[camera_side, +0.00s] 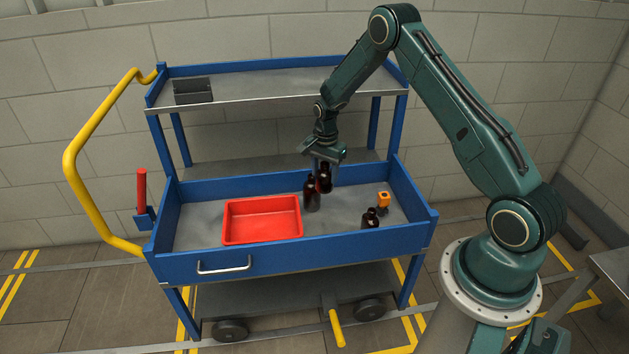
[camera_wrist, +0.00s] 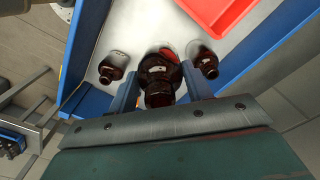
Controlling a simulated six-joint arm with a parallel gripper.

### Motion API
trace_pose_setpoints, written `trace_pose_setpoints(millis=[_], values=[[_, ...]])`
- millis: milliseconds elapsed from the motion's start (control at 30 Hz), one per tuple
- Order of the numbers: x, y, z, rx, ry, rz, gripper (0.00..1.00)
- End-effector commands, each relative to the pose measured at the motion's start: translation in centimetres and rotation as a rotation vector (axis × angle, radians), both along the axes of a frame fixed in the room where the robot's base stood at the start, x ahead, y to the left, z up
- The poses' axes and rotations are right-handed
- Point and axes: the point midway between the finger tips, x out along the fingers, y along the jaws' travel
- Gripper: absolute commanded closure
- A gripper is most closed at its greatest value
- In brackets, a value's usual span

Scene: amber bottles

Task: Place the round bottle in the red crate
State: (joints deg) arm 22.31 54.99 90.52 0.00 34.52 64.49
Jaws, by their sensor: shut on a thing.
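My gripper (camera_side: 323,166) points down over the cart's tray and is shut on a dark amber bottle with a wide, round body (camera_side: 326,183). In the wrist view this round bottle (camera_wrist: 158,72) stands between the two fingers, neck toward the camera. I cannot tell whether its base touches the tray. The red crate (camera_side: 262,239) is an open, empty box to the left of the gripper in the side view. Its corner (camera_wrist: 232,18) shows at the top right of the wrist view.
A second amber bottle (camera_side: 311,197) stands close beside the held one, toward the crate. A third (camera_side: 370,221) stands near the front wall, by an orange-topped object (camera_side: 383,201). Blue walls (camera_side: 300,259) surround the tray. The upper shelf (camera_side: 270,85) carries a dark box (camera_side: 193,91).

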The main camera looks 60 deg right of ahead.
Motion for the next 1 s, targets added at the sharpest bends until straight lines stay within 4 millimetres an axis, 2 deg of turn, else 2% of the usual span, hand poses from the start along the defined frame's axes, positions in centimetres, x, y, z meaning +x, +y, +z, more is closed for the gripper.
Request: trace_pose_setpoints(millis=[600, 800, 1000], values=[[0.0, 0.0, -11.1, 0.000, 0.001, 0.001, 0.75], [0.0, 0.0, -13.3, 0.000, 0.000, 0.001, 0.75], [0.0, 0.0, -13.7, -0.001, -0.002, 0.001, 0.75]])
